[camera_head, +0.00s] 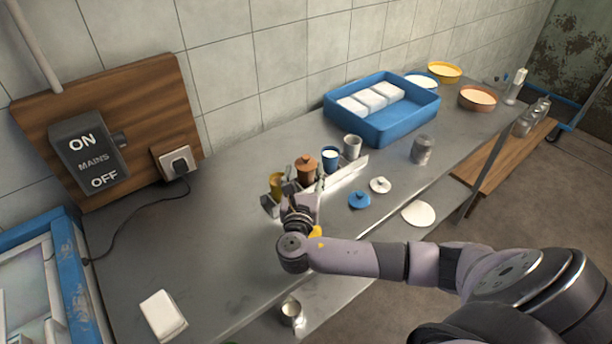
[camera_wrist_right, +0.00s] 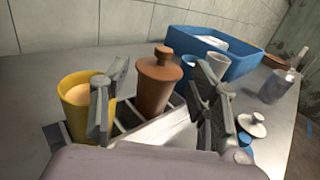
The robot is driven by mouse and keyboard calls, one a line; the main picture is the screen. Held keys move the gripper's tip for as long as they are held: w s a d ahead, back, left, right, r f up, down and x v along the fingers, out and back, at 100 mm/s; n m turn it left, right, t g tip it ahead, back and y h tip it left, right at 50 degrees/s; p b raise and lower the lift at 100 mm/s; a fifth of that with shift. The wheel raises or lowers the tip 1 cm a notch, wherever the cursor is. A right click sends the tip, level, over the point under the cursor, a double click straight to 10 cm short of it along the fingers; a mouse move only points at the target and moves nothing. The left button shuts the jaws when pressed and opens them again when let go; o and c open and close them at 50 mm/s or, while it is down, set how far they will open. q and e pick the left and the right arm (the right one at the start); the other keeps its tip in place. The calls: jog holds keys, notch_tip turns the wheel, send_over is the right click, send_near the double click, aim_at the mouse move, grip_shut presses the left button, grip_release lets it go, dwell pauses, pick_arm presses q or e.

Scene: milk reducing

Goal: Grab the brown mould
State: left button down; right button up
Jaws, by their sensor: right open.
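The brown mould (camera_head: 306,168) stands upright with its knobbed lid on, in a metal rack (camera_head: 347,175) on the counter. My right gripper (camera_head: 305,187) is at the rack, just in front of the brown mould. In the right wrist view the brown mould (camera_wrist_right: 156,85) shows between the two spread fingers of my right gripper (camera_wrist_right: 160,96). Gaps show on both sides of it, and its lower end is partly hidden by the rack. My left gripper is not in view.
A yellow mould (camera_wrist_right: 78,112) is close beside the left finger. A blue mould (camera_head: 330,158) and a grey one (camera_head: 353,146) stand to the right. Loose blue (camera_head: 359,200) and white (camera_head: 380,185) lids lie in front. A blue tub (camera_head: 392,132) with white blocks stands behind.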

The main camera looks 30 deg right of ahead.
aim_at(306, 162)
jog(key=p+x, duration=0.1)
jog(key=x, duration=0.3)
jog(key=shift+w+d+r, duration=0.1)
jog(key=shift+d+r, duration=0.05)
jog(key=shift+d, duration=0.15)
jog(key=shift+w+d, duration=0.2)
jog(key=shift+w, duration=0.05)
grip_shut()
dwell(0.4)
